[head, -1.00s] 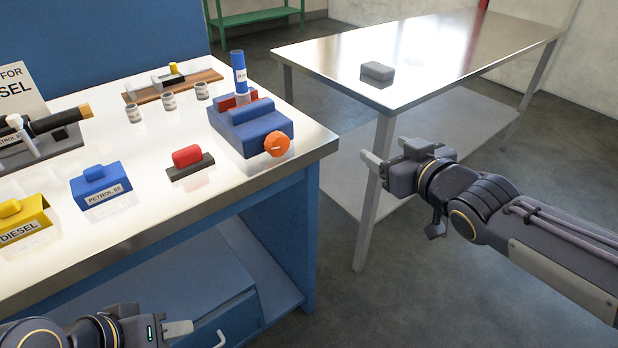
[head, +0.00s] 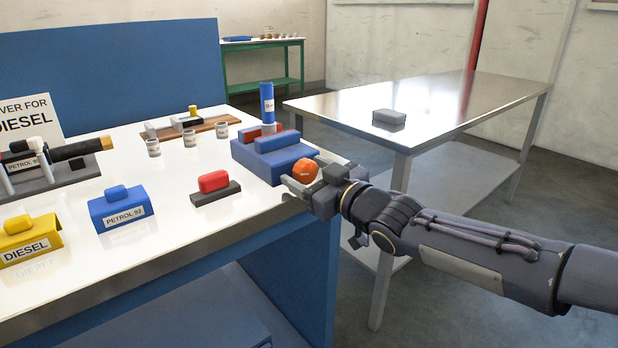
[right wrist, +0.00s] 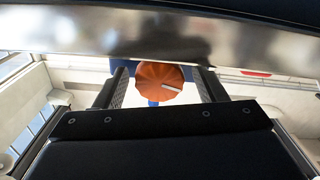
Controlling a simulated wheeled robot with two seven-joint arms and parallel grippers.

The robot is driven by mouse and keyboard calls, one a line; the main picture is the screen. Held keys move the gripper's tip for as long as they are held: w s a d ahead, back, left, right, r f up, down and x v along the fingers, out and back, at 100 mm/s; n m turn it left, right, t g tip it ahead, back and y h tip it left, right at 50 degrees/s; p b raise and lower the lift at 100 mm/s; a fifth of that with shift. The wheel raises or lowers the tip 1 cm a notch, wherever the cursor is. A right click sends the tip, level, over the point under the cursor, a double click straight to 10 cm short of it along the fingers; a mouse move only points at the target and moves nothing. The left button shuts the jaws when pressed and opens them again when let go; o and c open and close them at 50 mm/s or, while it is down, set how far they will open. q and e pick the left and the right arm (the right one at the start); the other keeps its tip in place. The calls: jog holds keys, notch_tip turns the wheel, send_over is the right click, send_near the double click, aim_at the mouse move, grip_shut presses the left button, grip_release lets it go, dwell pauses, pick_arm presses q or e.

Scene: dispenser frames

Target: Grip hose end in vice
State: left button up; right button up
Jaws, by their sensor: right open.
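The blue vice (head: 268,158) with red jaws stands at the right end of the white-topped bench. A blue cylinder with a label (head: 267,103) stands upright on a grey lower part (head: 269,128) at the red jaws; I take it for the hose end. How tightly the jaws hold it cannot be told. The vice's orange knob (head: 305,170) faces my right gripper (head: 299,177). That gripper is open, its fingers on either side of the knob. In the right wrist view the knob (right wrist: 160,82) sits between the fingers (right wrist: 163,90); contact cannot be told. My left gripper is out of view.
A red block on a dark base (head: 215,185), a blue PETROL 92 block (head: 122,208) and a yellow DIESEL block (head: 27,240) stand on the bench (head: 175,225). Several small grey cups stand behind. A metal table (head: 450,100) with a grey box (head: 389,117) is at right.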

jog(key=shift+c, duration=0.4)
jog(key=c, duration=0.9)
jog(key=m+p, duration=0.4)
jog(key=shift+r, duration=0.25)
jog(key=shift+f+m+p, duration=0.15)
jog(key=shift+m+p, duration=0.2)
jog(key=shift+m, duration=0.45)
jog(key=shift+f, duration=0.1)
jog(key=o, duration=1)
jog(key=shift+d, duration=0.1)
jog(key=p+v, duration=0.1)
jog(key=v, duration=0.6)
jog(key=shift+s+d+p, duration=0.2)
jog(key=shift+s+p, duration=0.1)
jog(key=shift+p, duration=0.1)
